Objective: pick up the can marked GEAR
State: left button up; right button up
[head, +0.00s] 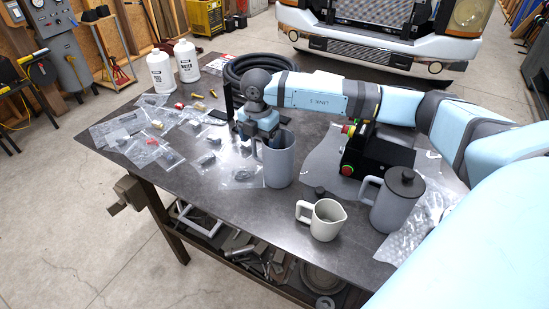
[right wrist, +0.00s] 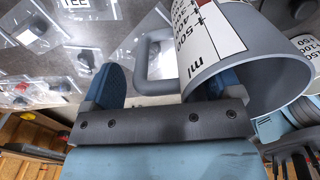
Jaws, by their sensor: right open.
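I cannot read the word GEAR on anything in view. A tall grey jug (head: 279,160) with a side handle stands on the dark workbench; in the right wrist view the jug (right wrist: 205,45) shows an ml scale on a white label. My right gripper (head: 262,140) is open at its handle side, near the rim. In the right wrist view the handle lies between the fingers of the gripper (right wrist: 165,85); I cannot tell whether they touch the jug. A grey lidded can (head: 395,200) stands farther right; no marking on it is readable. My left gripper is not in view.
A small cream pitcher (head: 321,220) stands at the bench's front edge. Two white bottles (head: 160,70) and a coiled black hose (head: 255,68) are at the back. Several bagged parts (head: 148,148) cover the left. A black box with red buttons (head: 375,150) is behind the lidded can.

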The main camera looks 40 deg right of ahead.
jog(key=shift+c, duration=0.4)
jog(key=c, duration=1.1)
jog(key=shift+c, duration=1.2)
jog(key=shift+r, duration=0.15)
